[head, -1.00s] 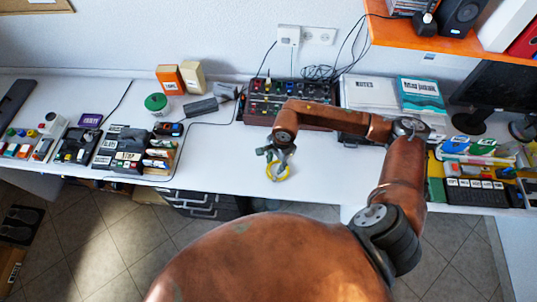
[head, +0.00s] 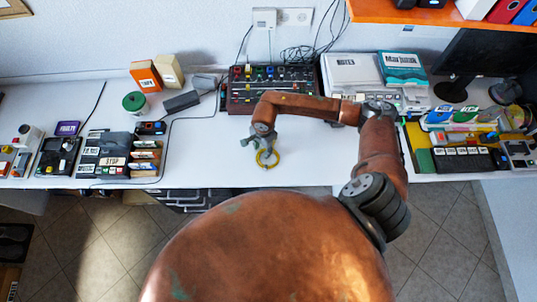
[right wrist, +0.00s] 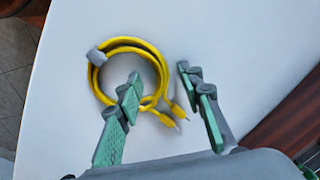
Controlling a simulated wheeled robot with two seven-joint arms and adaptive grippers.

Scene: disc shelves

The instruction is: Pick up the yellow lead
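The yellow lead (head: 268,166) is a coiled ring on the white desk, under my right gripper. In the right wrist view the coil (right wrist: 118,43) has a grey tie at its upper left. Two plug ends point to the lower right, between the fingers. My right gripper (right wrist: 159,75) is open. I cannot tell whether the finger touches the lead. In the head view the right gripper (head: 259,139) hangs just above the coil. My left gripper is not in view.
A dark mixer box (head: 240,105) with knobs stands behind the gripper. Small devices (head: 105,155) and a green round pot (head: 134,102) are to the left. A keypad (head: 462,160) is to the right. The desk around the lead is bare.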

